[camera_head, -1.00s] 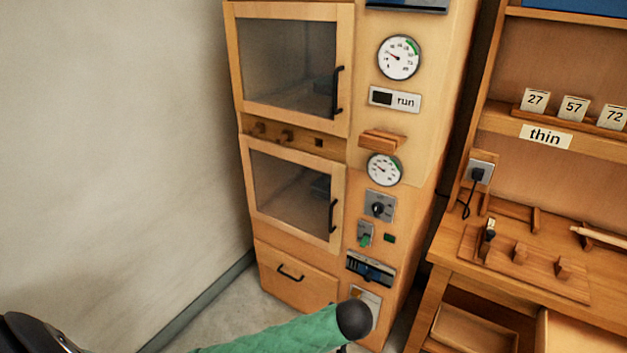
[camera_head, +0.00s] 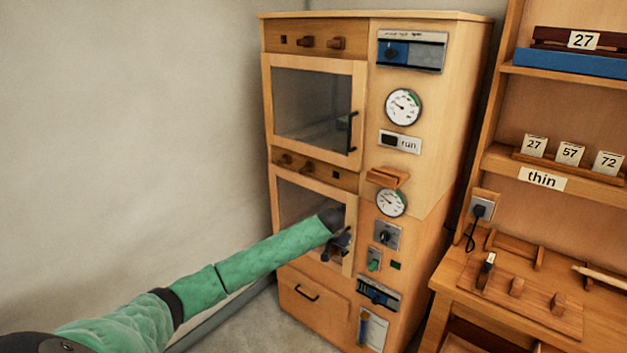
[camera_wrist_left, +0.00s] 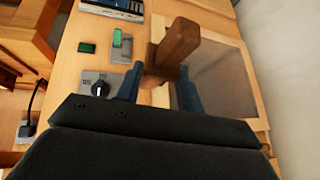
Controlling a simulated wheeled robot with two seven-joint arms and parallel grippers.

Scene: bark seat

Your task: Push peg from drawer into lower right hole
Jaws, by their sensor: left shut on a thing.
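My left gripper (camera_head: 341,240) is in front of the lower glass door, near its black handle. In the left wrist view, the two blue fingers of the left gripper (camera_wrist_left: 158,92) are shut on a brown wooden peg (camera_wrist_left: 178,45) that sticks out beyond them. The peg is hard to make out in the head view. The wooden cabinet's middle strip has two seated brown pegs (camera_head: 295,163) and, to their right, a small dark hole (camera_head: 333,173). The lower drawer (camera_head: 307,296) looks closed. My right gripper is not in view.
Right of the doors, the cabinet (camera_head: 432,130) carries gauges, a knob (camera_head: 386,236), a green switch (camera_head: 374,262) and a protruding wooden block (camera_head: 387,177). A workbench (camera_head: 530,300) with shelves stands at right. A bare wall is at left.

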